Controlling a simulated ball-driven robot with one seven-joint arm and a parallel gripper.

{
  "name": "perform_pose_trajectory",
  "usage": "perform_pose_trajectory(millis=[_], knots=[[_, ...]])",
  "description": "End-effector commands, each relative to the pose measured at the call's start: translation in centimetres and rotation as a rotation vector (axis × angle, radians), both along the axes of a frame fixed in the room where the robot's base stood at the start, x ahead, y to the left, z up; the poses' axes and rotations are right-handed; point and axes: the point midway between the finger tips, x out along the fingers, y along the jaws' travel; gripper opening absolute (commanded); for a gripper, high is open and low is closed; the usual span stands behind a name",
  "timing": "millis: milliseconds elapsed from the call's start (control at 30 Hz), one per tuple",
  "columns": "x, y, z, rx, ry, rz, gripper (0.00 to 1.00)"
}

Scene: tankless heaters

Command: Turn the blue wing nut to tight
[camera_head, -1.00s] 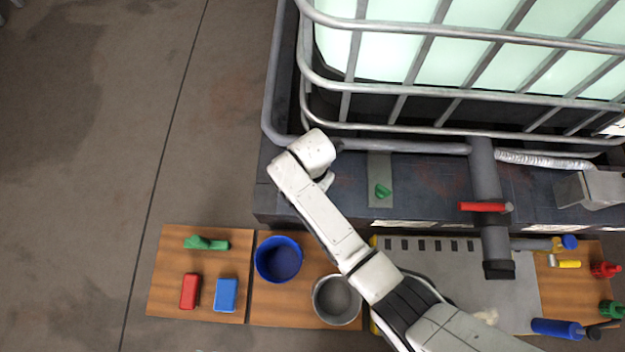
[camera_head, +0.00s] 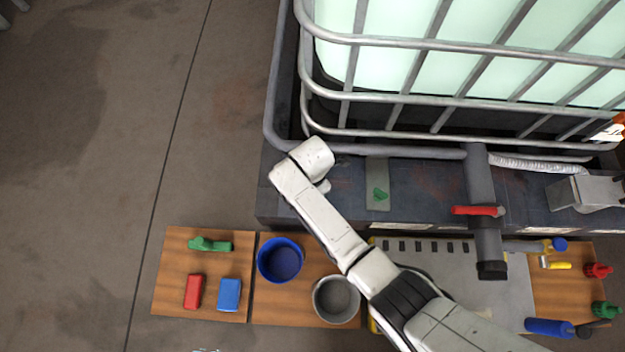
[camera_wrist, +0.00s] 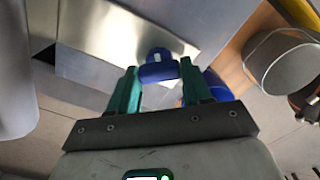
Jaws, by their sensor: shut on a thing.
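My gripper (camera_wrist: 159,70) shows in the wrist view as two green fingers on a dark bar. It is shut on a blue part with a small pale spot, which I take for the blue wing nut (camera_wrist: 157,72), between the fingertips. The nut's wings and its angle cannot be made out. In the head view my white arm bends at the left of the dark platform, and my gripper cannot be made out there. I cannot pick out the wing nut in the head view.
A caged tank (camera_head: 420,45) stands on the dark platform. A pipe with a red handle (camera_head: 478,211) comes down at right. Wooden boards hold a blue bucket (camera_head: 281,260), a grey pot (camera_head: 337,299), and red, blue and green items. The floor at left is clear.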

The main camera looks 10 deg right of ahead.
Motion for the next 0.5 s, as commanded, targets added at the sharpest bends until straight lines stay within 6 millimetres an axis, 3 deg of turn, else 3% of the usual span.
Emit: perform_pose_trajectory(millis=[500], knots=[[0.13,0.00,0.21,-0.001,0.000,-0.491,0.18]])
